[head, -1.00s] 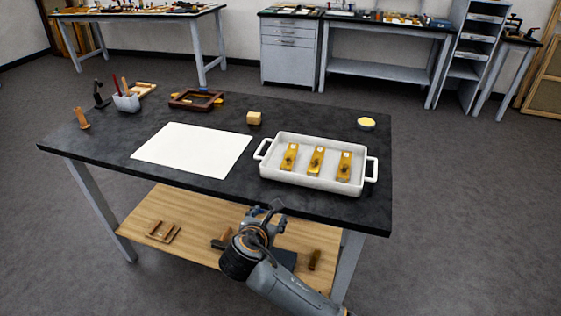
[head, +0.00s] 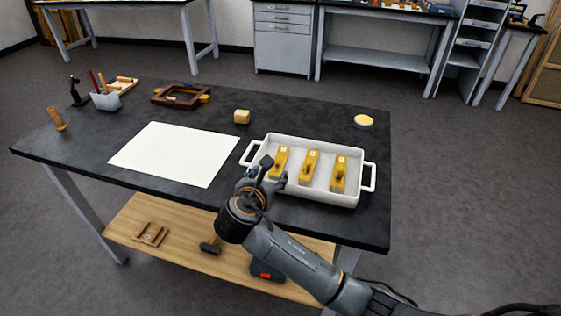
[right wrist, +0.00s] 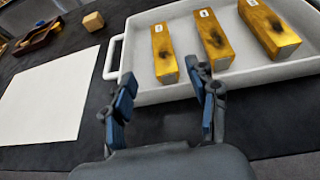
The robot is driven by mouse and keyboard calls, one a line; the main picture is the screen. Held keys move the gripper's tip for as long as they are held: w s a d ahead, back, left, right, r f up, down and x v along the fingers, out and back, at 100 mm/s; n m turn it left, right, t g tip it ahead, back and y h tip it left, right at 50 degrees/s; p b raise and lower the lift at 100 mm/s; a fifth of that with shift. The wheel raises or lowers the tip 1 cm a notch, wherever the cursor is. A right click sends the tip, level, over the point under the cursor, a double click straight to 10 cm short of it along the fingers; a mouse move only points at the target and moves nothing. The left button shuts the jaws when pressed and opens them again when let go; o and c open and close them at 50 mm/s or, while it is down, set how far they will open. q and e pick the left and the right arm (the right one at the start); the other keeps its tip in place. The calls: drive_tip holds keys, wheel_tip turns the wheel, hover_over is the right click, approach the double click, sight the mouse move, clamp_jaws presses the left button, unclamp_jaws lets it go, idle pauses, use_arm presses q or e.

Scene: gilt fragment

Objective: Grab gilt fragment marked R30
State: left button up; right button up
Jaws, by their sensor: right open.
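Three gilt fragments lie side by side in a white two-handled tray (head: 330,197) on the dark table: a left one (head: 281,160), a middle one (head: 309,167) and a right one (head: 340,173). Each has a small white label and a dark patch; I cannot read the labels, so I cannot tell which is R30. My right gripper (head: 273,172) is open and empty at the tray's near left side. In the right wrist view its fingers (right wrist: 165,92) point toward the tray, with the left fragment (right wrist: 164,55) ahead between them. My left gripper is not in view.
A white sheet (head: 175,153) lies left of the tray. A small tan block (head: 241,116) sits behind the tray, and a round yellow-topped dish (head: 363,120) stands at the back right. A brown frame (head: 181,95) and a tool holder (head: 105,100) are farther back left.

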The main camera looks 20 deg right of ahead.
sight(279, 162)
drive_tip(key=x, duration=0.4)
drive_tip(key=shift+w+d+f, duration=0.25)
drive_tip(key=shift+w+d, duration=0.15)
drive_tip(key=shift+w, duration=0.1)
drive_tip(key=x, duration=0.4)
drive_tip(key=shift+w+d+f, duration=0.1)
drive_tip(key=shift+w+d, duration=0.1)
drive_tip(key=shift+d, duration=0.1)
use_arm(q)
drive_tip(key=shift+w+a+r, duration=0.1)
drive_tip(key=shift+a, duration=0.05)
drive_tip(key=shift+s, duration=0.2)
use_arm(e)
clamp_jaws()
